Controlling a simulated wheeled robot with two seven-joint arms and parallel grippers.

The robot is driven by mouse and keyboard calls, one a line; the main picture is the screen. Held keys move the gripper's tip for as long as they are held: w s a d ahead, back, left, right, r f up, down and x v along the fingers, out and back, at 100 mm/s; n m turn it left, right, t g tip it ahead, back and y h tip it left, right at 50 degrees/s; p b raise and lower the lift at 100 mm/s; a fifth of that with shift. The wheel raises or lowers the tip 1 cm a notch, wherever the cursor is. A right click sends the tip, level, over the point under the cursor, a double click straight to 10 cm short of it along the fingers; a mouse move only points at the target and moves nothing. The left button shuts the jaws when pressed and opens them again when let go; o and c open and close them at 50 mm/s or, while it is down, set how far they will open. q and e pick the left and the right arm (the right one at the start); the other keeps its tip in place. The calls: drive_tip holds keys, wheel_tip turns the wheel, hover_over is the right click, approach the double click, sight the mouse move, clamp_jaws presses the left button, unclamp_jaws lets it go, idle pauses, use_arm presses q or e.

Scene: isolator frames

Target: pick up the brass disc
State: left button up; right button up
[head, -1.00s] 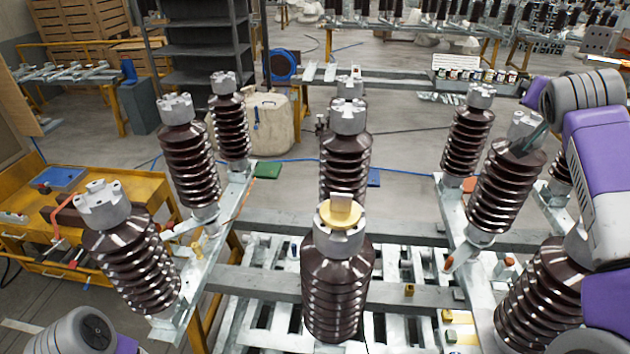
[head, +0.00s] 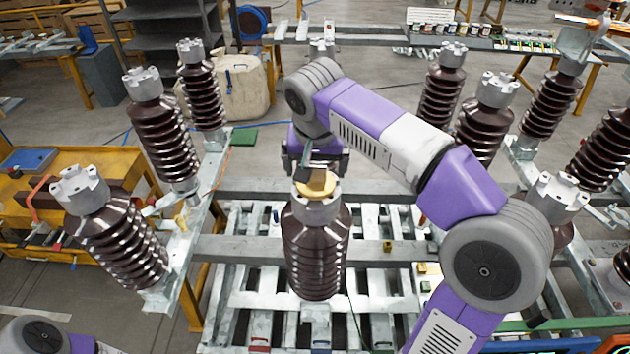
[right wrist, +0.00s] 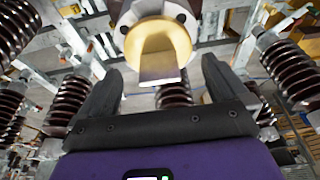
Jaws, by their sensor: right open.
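The brass disc (head: 314,184) sits on the metal cap of the front middle brown insulator (head: 316,250). A flat tab stands up from the disc. My right gripper (head: 312,166) is at the disc, reaching in from behind and above it. In the right wrist view the disc (right wrist: 158,52) with its tab shows just beyond my right gripper (right wrist: 160,88), whose two fingers are apart on either side of the tab. The right gripper is open and holds nothing. Of my left arm only a joint shows at the lower left of the head view; its gripper is not in view.
Several ribbed insulators stand around, such as one at left (head: 112,230) and one at right (head: 486,120). A grey steel frame (head: 255,252) lies below. A yellow cart (head: 120,165) stands at left. The floor behind the left insulators is partly clear.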

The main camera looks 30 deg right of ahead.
drive_tip(key=shift+x, duration=1.25)
drive_tip(key=c, duration=1.1)
drive_tip(key=shift+r, duration=0.1)
drive_tip(key=shift+c, duration=1.2)
